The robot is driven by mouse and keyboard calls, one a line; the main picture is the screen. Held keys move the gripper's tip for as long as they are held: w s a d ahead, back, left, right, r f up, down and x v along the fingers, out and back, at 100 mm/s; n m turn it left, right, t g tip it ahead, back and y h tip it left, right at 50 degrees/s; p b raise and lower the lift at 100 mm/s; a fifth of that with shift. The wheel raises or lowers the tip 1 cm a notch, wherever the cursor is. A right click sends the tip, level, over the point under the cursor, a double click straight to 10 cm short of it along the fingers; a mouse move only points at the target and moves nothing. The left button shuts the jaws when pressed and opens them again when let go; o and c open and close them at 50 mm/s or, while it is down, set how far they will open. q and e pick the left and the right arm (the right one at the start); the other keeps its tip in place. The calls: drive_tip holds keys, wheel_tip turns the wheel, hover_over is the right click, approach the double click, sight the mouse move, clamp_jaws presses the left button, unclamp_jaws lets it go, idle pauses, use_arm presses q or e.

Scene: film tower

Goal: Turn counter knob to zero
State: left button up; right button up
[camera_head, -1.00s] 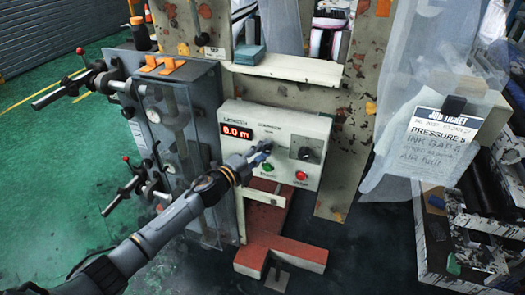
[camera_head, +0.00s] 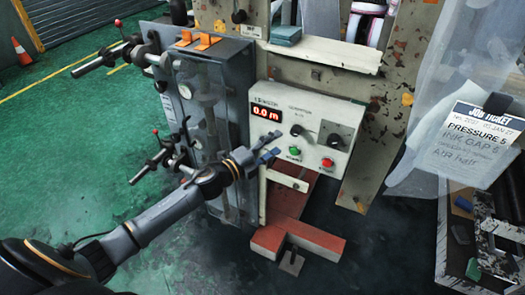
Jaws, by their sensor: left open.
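The control box (camera_head: 312,112) is a white panel with a red display (camera_head: 266,113) that reads 0.0 m. A small dark knob (camera_head: 297,130) sits in the middle of its face, and a larger dark knob (camera_head: 335,141) is at the right. Below them are a green button (camera_head: 295,151) and a red button (camera_head: 327,162). My left gripper (camera_head: 271,147) is open and empty in front of the panel's lower left, left of and below the small knob. It looks apart from both knobs. My right gripper is not in view.
A grey cabinet (camera_head: 222,85) with levers (camera_head: 105,62) on its left side stands left of the panel. A red base (camera_head: 290,205) lies below. A job ticket (camera_head: 480,135) hangs at the right on translucent plastic. An orange cone (camera_head: 21,52) stands far left on open green floor.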

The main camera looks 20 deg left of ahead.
use_arm(q)
drive_tip(key=v, duration=0.4)
drive_tip(key=shift+s+a, duration=0.1)
drive_tip(key=shift+s, duration=0.2)
drive_tip(key=shift+f, duration=0.1)
drive_tip(key=s+a+f+n+g+y, duration=0.1)
drive_tip(key=s+a+f+n+y, duration=0.2)
drive_tip(key=f, duration=0.8)
drive_tip(key=s+a+f+n+g+y, duration=0.1)
drive_tip(key=a+f+n+g+y, duration=0.3)
drive_tip(key=f, duration=0.6)
drive_tip(key=s+f+n+g, duration=0.2)
drive_tip(key=s+f+n, duration=0.4)
drive_tip(key=s+f, duration=0.8)
drive_tip(key=s+d+f+n+g, duration=0.2)
drive_tip(key=s+f, duration=0.4)
drive_tip(key=s, duration=0.4)
drive_tip(key=s+d+f+n+g, duration=0.3)
drive_tip(key=s+f, duration=0.3)
drive_tip(key=s, duration=0.5)
drive_tip(key=s+d+f+n+g, duration=0.2)
drive_tip(key=s+f, duration=0.5)
drive_tip(key=s, duration=0.4)
drive_tip(key=shift+d+n+g, duration=0.3)
drive_tip(key=shift+d+g, duration=0.4)
drive_tip(key=shift+d, duration=0.4)
